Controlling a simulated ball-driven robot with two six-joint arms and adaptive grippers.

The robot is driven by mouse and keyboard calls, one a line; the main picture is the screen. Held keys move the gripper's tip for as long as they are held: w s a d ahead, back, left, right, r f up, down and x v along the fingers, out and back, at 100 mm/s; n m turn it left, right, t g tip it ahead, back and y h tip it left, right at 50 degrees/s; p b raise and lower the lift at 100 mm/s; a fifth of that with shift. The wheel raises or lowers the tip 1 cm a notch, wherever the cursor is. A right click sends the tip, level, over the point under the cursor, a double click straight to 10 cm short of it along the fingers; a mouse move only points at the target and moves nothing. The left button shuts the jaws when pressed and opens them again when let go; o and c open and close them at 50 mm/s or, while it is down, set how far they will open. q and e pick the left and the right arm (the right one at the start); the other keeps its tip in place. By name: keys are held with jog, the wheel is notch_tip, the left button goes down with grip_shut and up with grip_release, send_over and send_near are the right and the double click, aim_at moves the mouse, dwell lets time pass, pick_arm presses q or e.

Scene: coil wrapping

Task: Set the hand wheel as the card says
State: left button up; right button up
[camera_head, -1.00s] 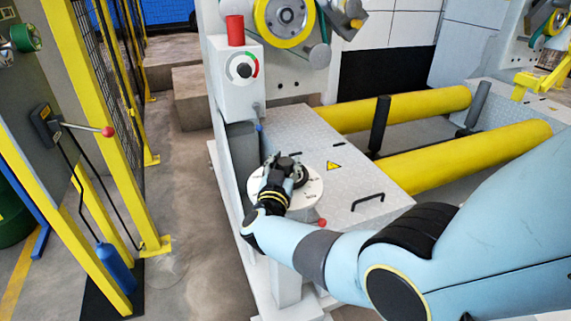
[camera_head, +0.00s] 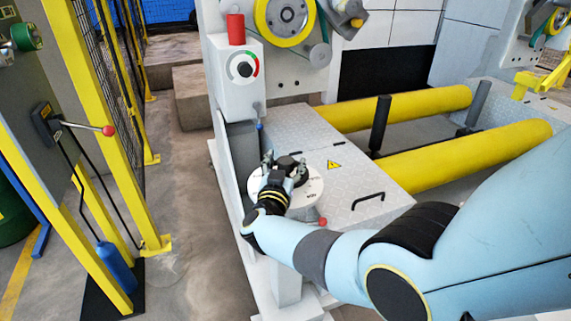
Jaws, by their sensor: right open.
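The hand wheel is a dark knob (camera_head: 287,163) on a round white dial plate (camera_head: 312,188) with small lettering, on a pedestal beside the machine's deck. My right gripper (camera_head: 285,165) is open, its two fingers spread on either side of the knob. I cannot tell whether the fingers touch it. A white box with a round gauge (camera_head: 242,67), marked green and red, stands behind. I see no card that I can read. My left gripper is not in view.
A red cylinder (camera_head: 236,29) tops the gauge box. A checker-plate deck (camera_head: 310,128) with a black handle (camera_head: 368,201) lies right of the dial, with yellow rollers (camera_head: 465,158) beyond. A yellow fence (camera_head: 115,130) and a red-knobbed lever (camera_head: 108,130) stand left. The floor between is clear.

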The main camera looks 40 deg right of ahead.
jog(key=v, duration=0.7)
jog(key=shift+s+a, duration=0.15)
jog(key=shift+a, duration=0.1)
